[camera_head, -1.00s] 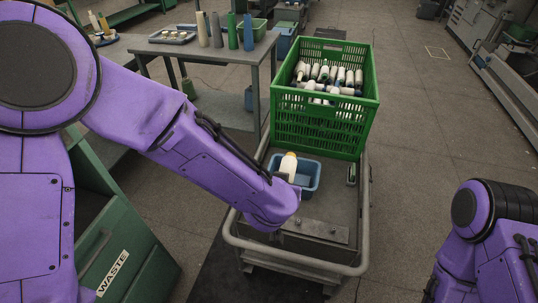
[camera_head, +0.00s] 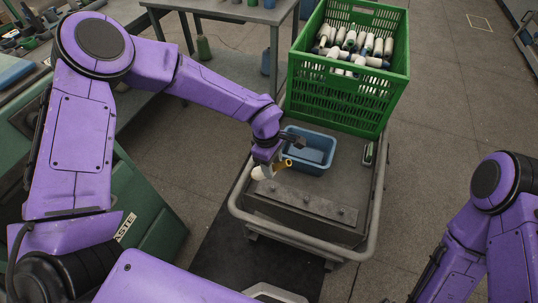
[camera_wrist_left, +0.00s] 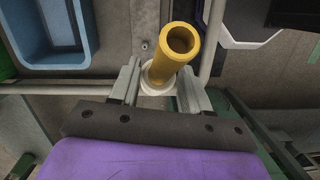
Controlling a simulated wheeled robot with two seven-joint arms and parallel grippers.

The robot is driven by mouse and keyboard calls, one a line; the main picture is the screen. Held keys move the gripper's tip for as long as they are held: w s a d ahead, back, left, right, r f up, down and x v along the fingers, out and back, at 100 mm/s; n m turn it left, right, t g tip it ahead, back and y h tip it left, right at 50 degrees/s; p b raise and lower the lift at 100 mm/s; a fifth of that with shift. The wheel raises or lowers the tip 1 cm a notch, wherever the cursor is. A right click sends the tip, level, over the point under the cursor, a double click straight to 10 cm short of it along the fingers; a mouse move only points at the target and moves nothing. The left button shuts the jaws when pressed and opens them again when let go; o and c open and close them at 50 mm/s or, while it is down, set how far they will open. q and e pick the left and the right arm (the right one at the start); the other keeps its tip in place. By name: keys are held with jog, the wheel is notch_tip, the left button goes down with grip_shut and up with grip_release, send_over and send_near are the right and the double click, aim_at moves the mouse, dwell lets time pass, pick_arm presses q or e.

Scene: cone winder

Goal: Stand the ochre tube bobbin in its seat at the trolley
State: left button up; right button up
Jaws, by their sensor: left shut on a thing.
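My left gripper (camera_head: 270,153) is shut on the ochre tube bobbin (camera_head: 262,172), which has cream yarn on it. It holds the bobbin tilted, the bare ochre tube end to the right, over the trolley's left side. In the left wrist view the ochre tube (camera_wrist_left: 173,52) sticks up between the fingers of the left gripper (camera_wrist_left: 158,88), with a pale ring around its lower part. The trolley (camera_head: 345,165) carries a grey metal strip with several small pegs (camera_head: 305,203) near its front edge. Part of my right arm shows; its gripper is out of view.
A blue bin (camera_head: 312,150), empty in view, stands just behind the bobbin. A green crate (camera_head: 345,92) full of bobbins is at the trolley's back. A tubular rail (camera_head: 372,215) rims the trolley. A green waste bin (camera_head: 150,205) stands at the left.

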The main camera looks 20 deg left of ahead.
pick_arm(q)
jog(key=n+h, duration=0.1)
jog(key=a+n, duration=0.1)
jog(key=n, duration=0.1)
jog(key=a+f+n+t+h, duration=0.1)
jog(key=shift+w+n+h, duration=0.3)
jog(key=shift+n, duration=0.1)
jog(key=shift+w+a+n+t+h, duration=0.15)
jog(key=shift+w+n+t+h, duration=0.2)
jog(key=shift+n+t, duration=0.5)
jog(key=shift+w+r+n+t+h, duration=0.15)
jog(key=shift+n+t+h, duration=0.3)
jog(key=shift+n, duration=0.3)
jog(key=shift+w+d+r+n+t+h, duration=0.15)
jog(key=shift+r+n+t+h, duration=0.2)
jog(key=shift+t, duration=0.2)
jog(key=shift+w+d+r+n+t+h, duration=0.1)
jog(key=shift+r+n+t+h, duration=0.15)
jog(key=shift+n+t, duration=0.25)
notch_tip(320, 180, down, 4)
jog(key=b, duration=0.4)
jog(key=shift+r, duration=0.1)
